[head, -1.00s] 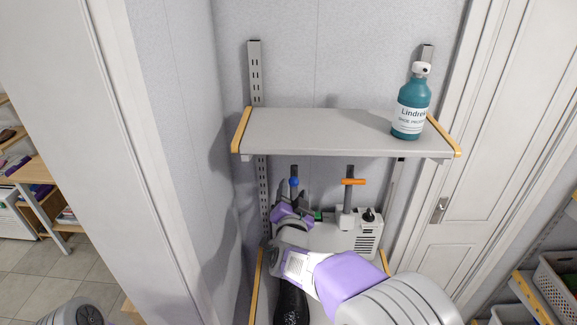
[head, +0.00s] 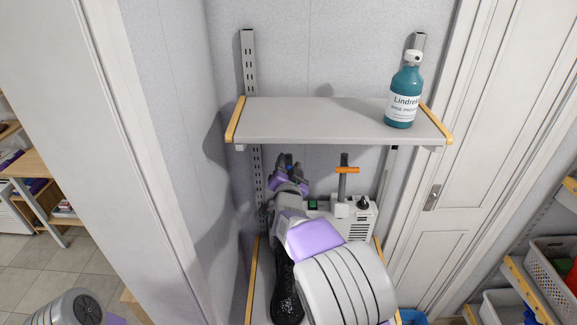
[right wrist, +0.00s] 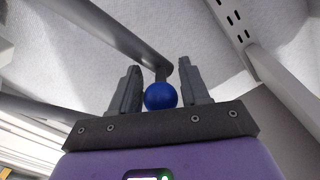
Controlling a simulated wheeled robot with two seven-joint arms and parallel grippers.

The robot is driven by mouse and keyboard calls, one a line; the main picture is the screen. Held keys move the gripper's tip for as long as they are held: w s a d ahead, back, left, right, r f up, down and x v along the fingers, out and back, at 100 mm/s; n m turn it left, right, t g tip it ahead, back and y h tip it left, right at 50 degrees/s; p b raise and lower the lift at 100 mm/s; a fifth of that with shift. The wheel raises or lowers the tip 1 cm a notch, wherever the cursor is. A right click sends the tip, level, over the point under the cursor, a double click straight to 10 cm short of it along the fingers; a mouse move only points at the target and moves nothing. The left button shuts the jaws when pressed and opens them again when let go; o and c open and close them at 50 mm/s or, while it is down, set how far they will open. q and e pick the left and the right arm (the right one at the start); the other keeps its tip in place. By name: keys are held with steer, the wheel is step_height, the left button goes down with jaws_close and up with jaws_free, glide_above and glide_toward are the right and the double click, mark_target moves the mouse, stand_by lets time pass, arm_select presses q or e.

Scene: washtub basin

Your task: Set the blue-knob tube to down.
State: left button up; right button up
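The blue knob (right wrist: 160,96) shows in the right wrist view between the two fingers of my right gripper (right wrist: 162,92). The fingers stand apart on either side of it, and I see no clear grip on it. The knob's grey tube (right wrist: 162,74) shows just behind it. In the head view my right gripper (head: 288,165) is below the upper shelf, at the left side of the grey machine (head: 330,212), and mostly covers the blue-knob tube. My left gripper is out of view.
A tube with an orange handle (head: 347,170) stands upright to the right of my gripper. The grey shelf (head: 330,122) overhead carries a teal bottle (head: 404,92). A dark boot-like object (head: 286,285) lies below my right arm. The wall closes the left side.

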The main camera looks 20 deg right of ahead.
jaws_close()
steer(key=f+b, duration=0.2)
steer(key=s+f+b, duration=0.1)
steer(key=f+b, duration=0.2)
steer(key=s+a+f+b, duration=0.1)
steer(key=f+b, duration=0.1)
steer(key=f, duration=0.1)
steer(key=shift+s+f, duration=0.15)
steer(key=shift+f, duration=0.05)
steer(key=shift+a, duration=0.1)
steer(key=shift+o, duration=1.2)
jaws_free()
steer(key=v, duration=0.7)
steer(key=shift+s, duration=0.3)
